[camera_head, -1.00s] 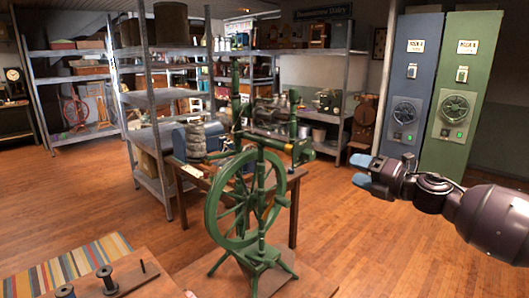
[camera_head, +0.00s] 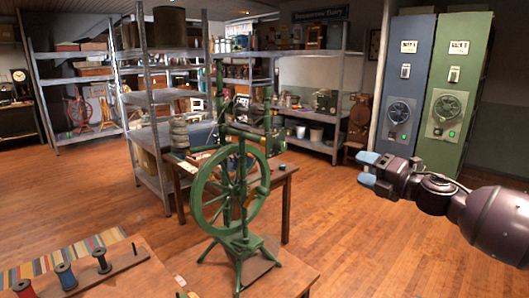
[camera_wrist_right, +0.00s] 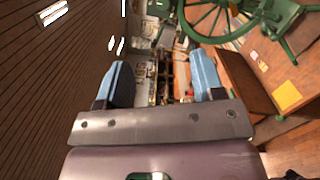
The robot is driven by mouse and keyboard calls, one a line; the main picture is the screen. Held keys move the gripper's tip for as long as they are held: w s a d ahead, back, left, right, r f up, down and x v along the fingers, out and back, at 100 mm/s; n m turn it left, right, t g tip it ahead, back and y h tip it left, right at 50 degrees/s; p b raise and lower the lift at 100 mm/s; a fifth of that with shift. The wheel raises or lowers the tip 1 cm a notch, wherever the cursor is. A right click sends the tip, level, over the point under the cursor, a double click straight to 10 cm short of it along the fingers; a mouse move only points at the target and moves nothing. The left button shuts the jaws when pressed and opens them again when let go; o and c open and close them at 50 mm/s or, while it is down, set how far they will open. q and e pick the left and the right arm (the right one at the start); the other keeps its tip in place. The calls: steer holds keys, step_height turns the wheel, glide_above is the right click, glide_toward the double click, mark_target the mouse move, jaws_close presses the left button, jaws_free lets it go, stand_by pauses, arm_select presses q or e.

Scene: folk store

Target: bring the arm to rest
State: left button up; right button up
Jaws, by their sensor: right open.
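My right arm comes in from the right in the head view. Its right gripper (camera_head: 367,170) has blue fingertips and hangs over open wooden floor, to the right of the green spinning wheel (camera_head: 203,195). In the right wrist view the two blue fingers (camera_wrist_right: 164,85) stand wide apart with nothing held between them. The green wheel shows at the top of that view, beyond the fingers and apart from them. My left gripper is in neither view.
The spinning wheel stands on a low wooden surface (camera_head: 290,270). A rack of spools (camera_head: 125,261) is at the lower left. Metal shelves (camera_head: 165,52) stand behind. A blue cabinet (camera_head: 405,75) and a green cabinet (camera_head: 465,60) stand at the right. The floor (camera_head: 345,235) at centre right is clear.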

steer(key=a+m+t, duration=0.2)
steer(key=a+m, duration=0.2)
steer(key=m, duration=0.1)
steer(key=s+f+m+t+h, duration=0.1)
steer(key=s+f+m+h, duration=0.25)
steer(key=f+m, duration=0.35)
steer(key=s+f+m+h, duration=0.2)
steer(key=s+f+m, duration=0.3)
steer(key=f, duration=0.4)
steer(key=s+d+f+m+g+h, duration=0.2)
steer(key=s+f+m, duration=0.4)
steer(key=s+f, duration=0.6)
steer(key=s+d+f+m+g+h, duration=0.3)
steer(key=s+f+m, duration=0.3)
steer(key=s+f, duration=0.7)
steer(key=s+d+h, duration=0.1)
steer(key=s, duration=0.2)
steer(key=shift+s+f+h, duration=0.3)
steer(key=shift+h, duration=0.05)
